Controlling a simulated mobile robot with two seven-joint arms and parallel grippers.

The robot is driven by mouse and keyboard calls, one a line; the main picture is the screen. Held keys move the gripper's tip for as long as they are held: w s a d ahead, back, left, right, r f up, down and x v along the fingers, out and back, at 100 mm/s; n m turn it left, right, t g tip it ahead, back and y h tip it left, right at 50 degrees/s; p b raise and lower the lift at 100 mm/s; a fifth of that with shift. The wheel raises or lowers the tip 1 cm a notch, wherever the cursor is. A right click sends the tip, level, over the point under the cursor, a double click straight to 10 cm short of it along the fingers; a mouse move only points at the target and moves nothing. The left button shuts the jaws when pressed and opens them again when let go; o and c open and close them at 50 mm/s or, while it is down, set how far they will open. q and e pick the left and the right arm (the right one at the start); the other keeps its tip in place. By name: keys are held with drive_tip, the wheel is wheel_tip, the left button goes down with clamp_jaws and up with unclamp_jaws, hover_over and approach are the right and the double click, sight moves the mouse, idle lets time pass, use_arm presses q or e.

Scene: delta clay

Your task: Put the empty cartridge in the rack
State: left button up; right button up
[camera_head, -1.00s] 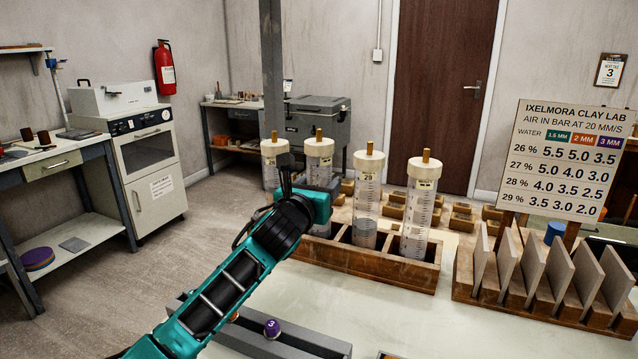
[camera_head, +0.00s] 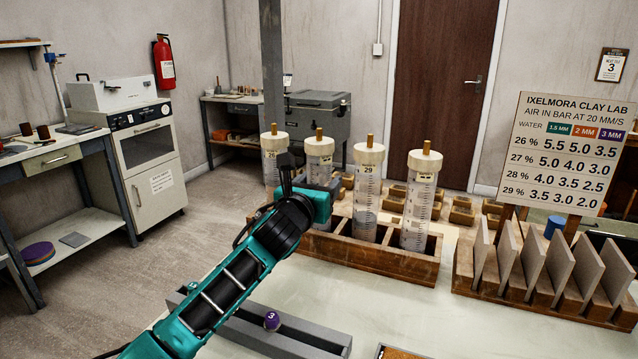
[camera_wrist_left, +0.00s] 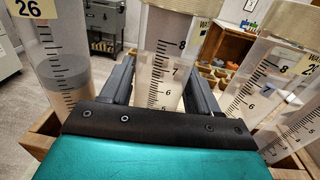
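My left gripper (camera_head: 290,170) is shut on a clear graduated cartridge (camera_head: 320,169) with a cream cap and brass-coloured rod. It holds the cartridge upright over the wooden rack (camera_head: 385,262), second from left. In the left wrist view the fingers (camera_wrist_left: 163,92) flank this cartridge (camera_wrist_left: 165,60), whose visible part looks clear. Its lower end is hidden by the gripper, so I cannot tell how deep it sits. Other cartridges stand at left (camera_head: 271,163) and at right (camera_head: 367,195), (camera_head: 419,205). The left one holds grey clay in the wrist view (camera_wrist_left: 66,80). My right gripper is not in view.
A slotted wooden stand (camera_head: 540,300) with upright tiles is at the right, below a clay chart sign (camera_head: 562,150). A grey channel (camera_head: 300,338) with a purple ball (camera_head: 272,320) lies in front. Small wooden blocks (camera_head: 462,215) lie behind the rack. The pale tabletop between is clear.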

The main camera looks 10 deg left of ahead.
use_arm(q)
drive_tip(key=o, duration=0.4)
drive_tip(key=shift+o, duration=0.2)
drive_tip(key=s+a+p, duration=0.1)
drive_tip(key=s, duration=1.2)
drive_tip(key=shift+a, duration=0.35)
